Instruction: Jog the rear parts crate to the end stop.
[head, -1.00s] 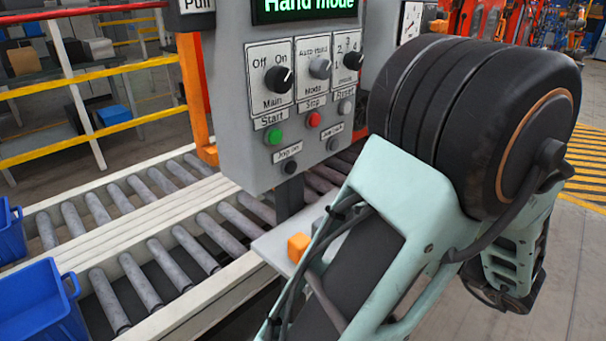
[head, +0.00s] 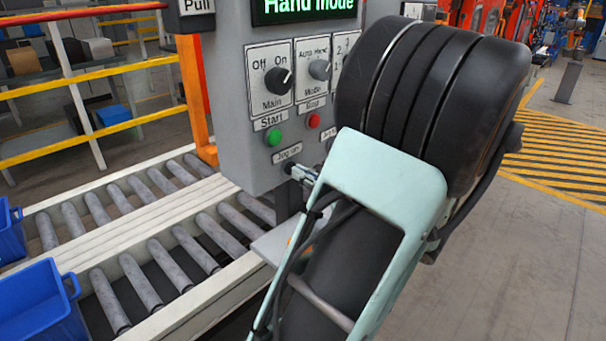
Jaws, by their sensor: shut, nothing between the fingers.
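Two blue crates stand at the left edge, both cut off by the frame: one (head: 10,238) on the far roller lane, one (head: 42,303) on the near lane. The grey control panel (head: 232,110) shows a green "Hand mode" display (head: 303,9). The main knob (head: 279,80) points towards On. The mode knob (head: 319,69) is in view; the numbered selector is mostly hidden. My gripper (head: 298,172) is shut and empty, its tip at the jog-on button below the Jog on label (head: 287,153). The tip covers the button, so I cannot tell whether it is pressed.
The roller lanes (head: 140,280) are clear between the crates and the panel. An orange post (head: 194,95) and yellow rails (head: 90,65) stand behind. A green start button (head: 273,137) and red stop button (head: 314,121) sit just above my gripper. Yellow floor stripes (head: 560,165) lie at the right.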

